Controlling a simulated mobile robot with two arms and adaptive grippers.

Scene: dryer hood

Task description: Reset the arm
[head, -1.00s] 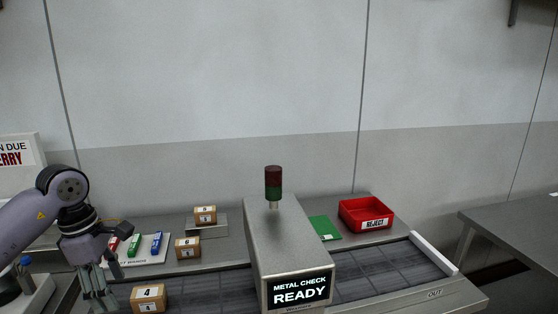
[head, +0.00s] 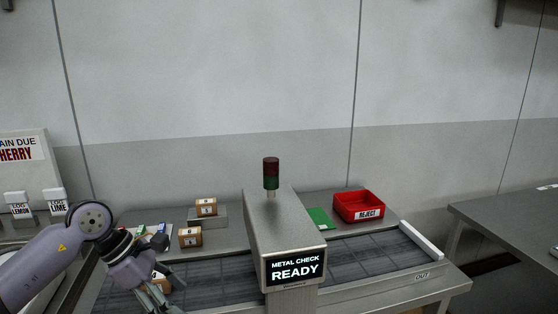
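My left arm comes in from the left in the head view, its forearm bent down at the wrist. My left gripper (head: 162,300) points down and to the right at the bottom of the picture, over the near left part of the conveyor (head: 215,290). Its fingers overlap a brown carton (head: 161,281), which is mostly hidden behind them. I cannot tell whether the fingers touch it or how far they are open. My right gripper is out of view.
A metal-check tunnel (head: 282,232) reading READY spans the belt, with a red-green lamp (head: 271,173) on top. Cartons (head: 190,237) and (head: 206,207) stand behind the belt. A red reject bin (head: 358,206) and green pad (head: 319,218) are at right.

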